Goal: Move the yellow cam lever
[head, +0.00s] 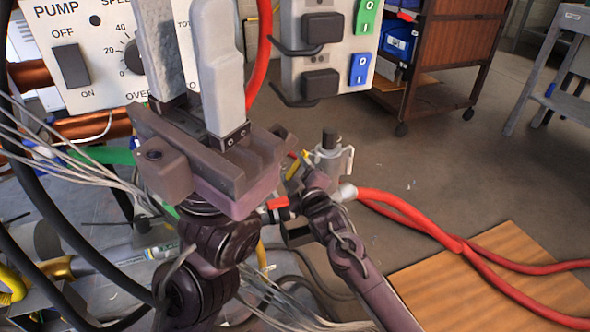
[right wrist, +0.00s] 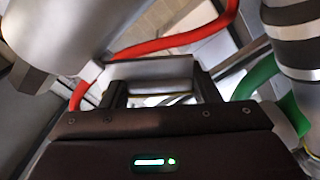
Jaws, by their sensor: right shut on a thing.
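A small yellow cam lever (head: 293,166) shows beside a grey cylindrical fitting (head: 329,157) in the middle of the head view. My right gripper (head: 307,180) is at the lever, its arm coming from the lower right. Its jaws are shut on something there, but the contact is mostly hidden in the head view. My left gripper (head: 188,60) is large in the foreground, fingers pointing up, parted and empty.
A pump panel (head: 78,50) and a switch box (head: 327,50) stand behind my left gripper. Red hoses (head: 405,212) run right from the fitting over a wooden board (head: 490,275). Loose grey cables (head: 95,165) crowd the left.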

